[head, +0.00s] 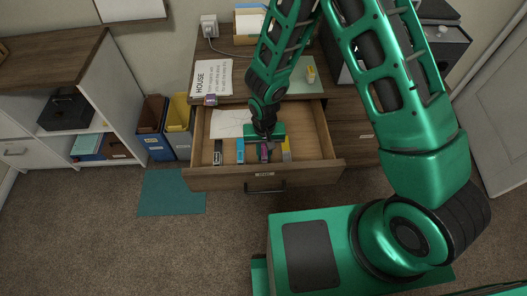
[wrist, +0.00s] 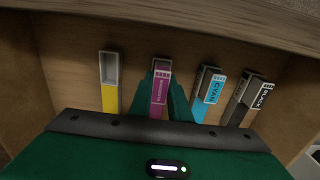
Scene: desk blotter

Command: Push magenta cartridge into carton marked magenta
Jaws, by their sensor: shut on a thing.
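The magenta cartridge (wrist: 160,92) stands between the two fingers of my gripper (wrist: 165,95) in the wrist view, with a pale printed top end and "MAGENTA" lettering down its face. My gripper is shut on it. In the head view my gripper (head: 264,137) is down in the open drawer, over the magenta piece (head: 264,153). I cannot make out where the cartridge ends and the magenta carton begins; the green gripper body hides the lower part.
In the drawer (head: 215,182), the yellow carton (wrist: 109,97) shows an open, hollow end. The cyan carton (wrist: 205,93) and black carton (wrist: 240,105) stand on the other side. A small purple item (head: 211,99) sits on the desk edge. Drawer walls surround my gripper.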

